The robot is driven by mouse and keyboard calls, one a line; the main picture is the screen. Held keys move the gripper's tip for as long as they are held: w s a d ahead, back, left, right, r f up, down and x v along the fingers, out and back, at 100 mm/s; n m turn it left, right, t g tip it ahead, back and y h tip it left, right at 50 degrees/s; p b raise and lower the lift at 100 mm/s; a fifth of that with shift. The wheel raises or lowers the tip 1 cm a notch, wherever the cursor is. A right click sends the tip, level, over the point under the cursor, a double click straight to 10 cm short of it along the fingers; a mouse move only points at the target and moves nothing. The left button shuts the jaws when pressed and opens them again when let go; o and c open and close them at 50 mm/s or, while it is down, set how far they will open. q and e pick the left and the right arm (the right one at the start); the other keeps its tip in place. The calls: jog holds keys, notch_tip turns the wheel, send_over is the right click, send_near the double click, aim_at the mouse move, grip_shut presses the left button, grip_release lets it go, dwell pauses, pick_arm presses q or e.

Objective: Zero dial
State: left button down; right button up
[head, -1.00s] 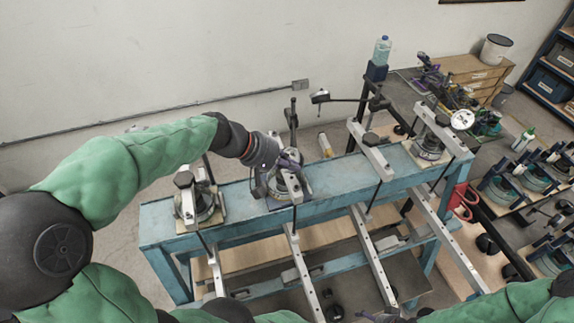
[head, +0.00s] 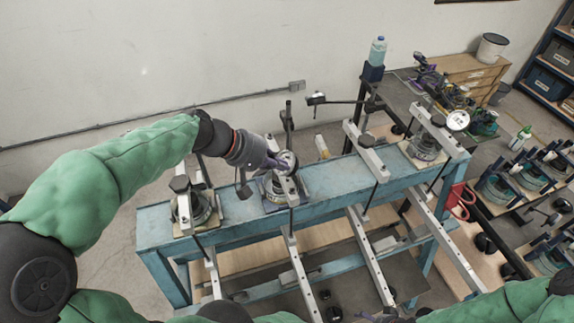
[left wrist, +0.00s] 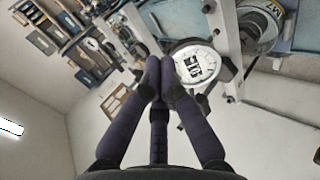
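A round white-faced dial (head: 285,161) sits on the second fixture from the left on the blue frame. It also shows in the left wrist view (left wrist: 190,60), with dark marks on its face. My left gripper (head: 274,161) is beside the dial's left edge. In the left wrist view its dark fingers (left wrist: 160,66) come together at the tips, in front of or against the dial's rim; contact is unclear. I see nothing held between them. My right gripper (head: 378,317) barely shows at the bottom edge, mostly cut off.
The blue frame (head: 330,185) carries several clamped fixtures with long metal levers hanging toward me. Another white dial (head: 457,120) stands at the right end. A black arm (head: 340,100) sticks out behind the frame. A bench with a bottle (head: 377,50) stands at the back right.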

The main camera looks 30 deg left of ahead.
aim_at(284, 174)
pick_arm(q)
jog(key=shift+v, duration=1.1)
jog(key=shift+w+d+f+n+b, duration=0.25)
jog(key=shift+w+f+n+b, duration=0.1)
jog(key=shift+f+n, duration=0.6)
jog(key=shift+w+d+f+n+b, duration=0.3)
jog(key=shift+f+n, duration=0.5)
jog(key=shift+n, duration=0.25)
jog(key=shift+w+d+f+n+b, duration=0.25)
jog(key=shift+w+f+n+b, duration=0.1)
jog(key=shift+f+n, duration=0.6)
jog(key=shift+s+d+f, duration=0.1)
jog(key=shift+s, duration=0.05)
jog(key=shift+f, duration=0.3)
jog(key=shift+r, duration=0.35)
